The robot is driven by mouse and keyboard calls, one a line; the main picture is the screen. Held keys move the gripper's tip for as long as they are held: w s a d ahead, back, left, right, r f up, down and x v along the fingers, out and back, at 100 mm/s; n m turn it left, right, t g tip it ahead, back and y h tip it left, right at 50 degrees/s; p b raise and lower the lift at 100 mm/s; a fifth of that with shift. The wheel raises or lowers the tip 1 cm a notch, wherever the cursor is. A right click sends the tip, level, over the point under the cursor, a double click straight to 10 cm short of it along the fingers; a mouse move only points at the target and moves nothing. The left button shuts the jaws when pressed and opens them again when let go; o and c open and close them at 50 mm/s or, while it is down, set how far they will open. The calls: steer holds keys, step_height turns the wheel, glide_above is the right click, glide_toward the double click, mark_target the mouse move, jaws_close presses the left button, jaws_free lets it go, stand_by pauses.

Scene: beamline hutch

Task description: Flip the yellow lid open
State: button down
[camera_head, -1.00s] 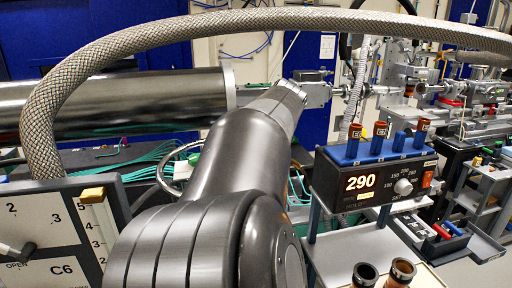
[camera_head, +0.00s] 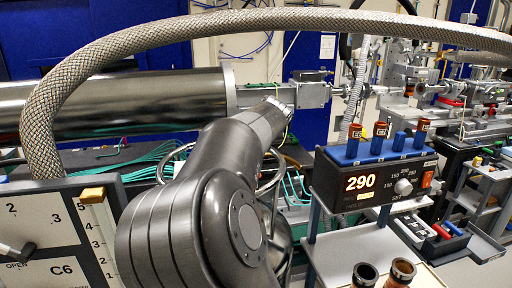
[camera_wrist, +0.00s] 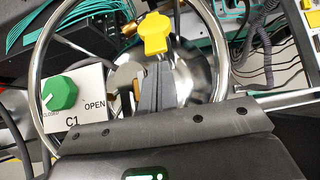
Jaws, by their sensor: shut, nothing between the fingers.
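A yellow piece (camera_wrist: 155,34) with a rounded, faceted head shows in the wrist view, just beyond my fingertips; I take it for the yellow lid or its tab. It lies over a shiny round steel vessel (camera_wrist: 190,72) circled by a steel ring (camera_wrist: 224,62). My gripper (camera_wrist: 153,66) is shut and empty, with its dark fingers pointing at the yellow piece. I cannot tell whether the tips touch it. In the head view my arm hides my gripper and most of the vessel; part of the ring shows beside the arm (camera_head: 172,160).
A green knob (camera_wrist: 60,93) on a white C1 panel stands left of my fingers. In the head view, a heater block (camera_head: 370,180) reading 290 holds vials at right. A braided hose (camera_head: 40,130) arches across. A valve box C6 (camera_head: 50,235) stands at left.

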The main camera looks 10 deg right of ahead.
steer(key=shift+x, duration=1)
